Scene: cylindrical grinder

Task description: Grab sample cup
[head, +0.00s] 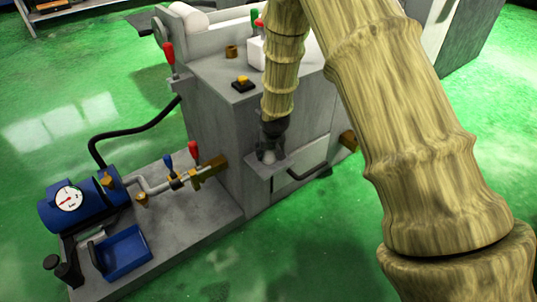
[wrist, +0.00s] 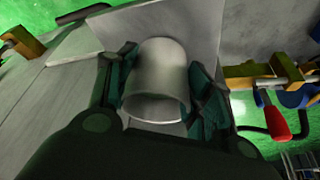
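The sample cup is a plain grey cylinder with its open mouth toward the wrist camera (wrist: 158,85). In the head view the cup (head: 268,156) stands on a small grey shelf (head: 270,172) on the grinder's front. My gripper (head: 272,138) comes down on it from above. In the wrist view the dark green fingers of my gripper (wrist: 160,75) lie one on each side of the cup, with no clear gap between pads and wall. The cup appears to be still at shelf level. The far sides of the finger contacts are hidden.
The grey grinder housing (head: 222,130) stands behind the shelf, with a yellow-topped button (head: 242,83) on top. At the left are a blue pump (head: 75,200) with a gauge, valve levers and a blue tray (head: 124,252). The green floor at the front is clear.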

